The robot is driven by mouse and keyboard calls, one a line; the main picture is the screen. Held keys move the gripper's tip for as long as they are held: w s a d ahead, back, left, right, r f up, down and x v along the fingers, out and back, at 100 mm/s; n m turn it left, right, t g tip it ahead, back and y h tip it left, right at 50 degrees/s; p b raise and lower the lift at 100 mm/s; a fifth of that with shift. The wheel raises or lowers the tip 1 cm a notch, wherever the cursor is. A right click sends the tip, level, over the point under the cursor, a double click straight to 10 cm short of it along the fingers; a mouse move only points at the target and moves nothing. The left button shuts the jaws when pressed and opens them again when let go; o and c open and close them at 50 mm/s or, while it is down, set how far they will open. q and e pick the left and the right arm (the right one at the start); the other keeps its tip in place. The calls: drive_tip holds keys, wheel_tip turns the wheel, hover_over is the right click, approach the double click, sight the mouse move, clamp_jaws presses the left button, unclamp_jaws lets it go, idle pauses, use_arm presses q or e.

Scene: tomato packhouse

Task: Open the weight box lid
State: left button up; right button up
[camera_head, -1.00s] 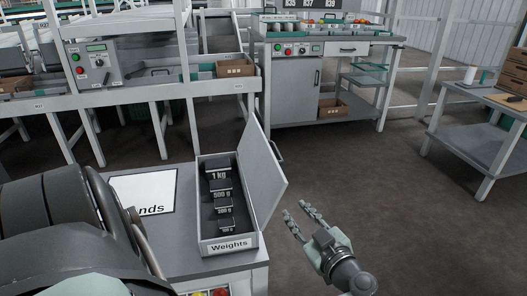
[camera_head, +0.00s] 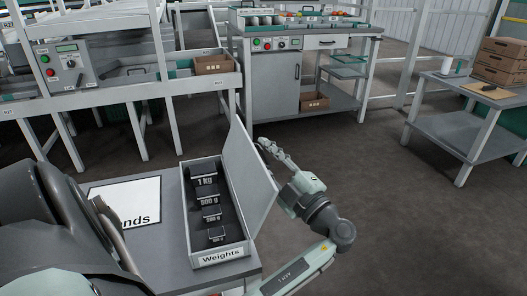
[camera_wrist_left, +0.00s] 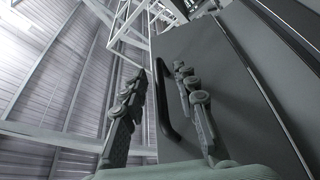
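The grey weight box (camera_head: 222,257) stands on the bench at lower centre, labelled "Weights", with several dark weights in its dark interior. Its lid (camera_head: 248,178) is raised, tilted outward on the right side, and the interior is exposed. My left gripper (camera_head: 268,149) is beyond the lid's outer side, partly hidden by it. In the left wrist view, the two fingers (camera_wrist_left: 160,72) are apart, with the dark lid handle (camera_wrist_left: 164,108) between them in the picture, in front of the grey lid panel (camera_wrist_left: 225,100). I cannot tell whether they touch it. My right gripper is out of view.
A white sheet (camera_head: 125,203) lies left of the box on the grey bench (camera_head: 178,262). A cabinet workstation (camera_head: 270,85) stands behind, and a side table (camera_head: 450,90) with brown boxes stands at right. The floor between is clear.

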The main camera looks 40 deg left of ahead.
use_arm(q)
drive_tip(key=shift+c, duration=0.2)
clamp_jaws()
idle(0.3)
